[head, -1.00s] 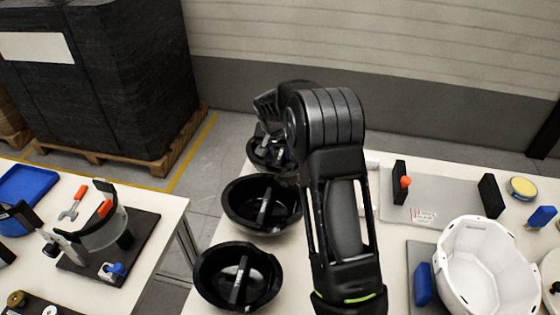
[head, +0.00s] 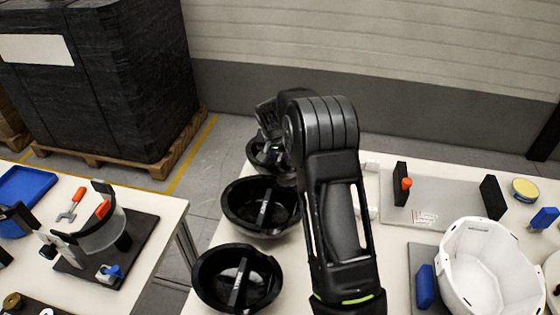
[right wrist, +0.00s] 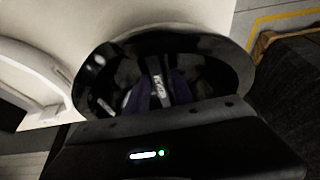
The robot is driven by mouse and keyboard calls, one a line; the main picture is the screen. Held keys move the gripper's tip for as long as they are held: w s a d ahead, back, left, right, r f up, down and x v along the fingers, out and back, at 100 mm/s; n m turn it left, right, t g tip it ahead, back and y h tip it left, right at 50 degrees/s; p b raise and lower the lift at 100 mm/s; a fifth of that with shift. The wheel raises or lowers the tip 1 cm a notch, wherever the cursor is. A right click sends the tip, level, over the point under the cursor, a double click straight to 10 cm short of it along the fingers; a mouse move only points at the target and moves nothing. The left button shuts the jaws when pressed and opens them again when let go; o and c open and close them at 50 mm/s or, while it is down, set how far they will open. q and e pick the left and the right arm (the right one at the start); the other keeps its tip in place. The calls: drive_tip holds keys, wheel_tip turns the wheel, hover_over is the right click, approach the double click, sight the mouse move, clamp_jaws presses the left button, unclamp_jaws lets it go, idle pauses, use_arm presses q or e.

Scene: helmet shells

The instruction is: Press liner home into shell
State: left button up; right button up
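Three black bowl-shaped liners, each with a bar across the inside, stand in a row along the table's left edge: a near one (head: 208,280), a middle one (head: 236,214) and a far one (head: 255,160). My right gripper (head: 276,148) is over the far liner, partly hidden by my arm. In the right wrist view that liner (right wrist: 232,62) shows with its labelled bar (right wrist: 157,82) between my two spread fingers; firm contact cannot be seen. The white shell (head: 482,262) sits open side up at the table's right. My left gripper is not in view.
A grey plate (head: 440,190) with black blocks (head: 400,183) lies behind the shell. A blue block (head: 425,286) stands beside the shell. A side table at left holds a clear visor (head: 102,237) on a dark mat. A wrapped pallet load (head: 110,80) stands behind.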

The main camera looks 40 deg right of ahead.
sight(279, 158)
clamp_jaws()
idle(0.5)
wheel_tip(279, 158, up, 10)
drive_tip(key=p, duration=0.5)
idle(0.5)
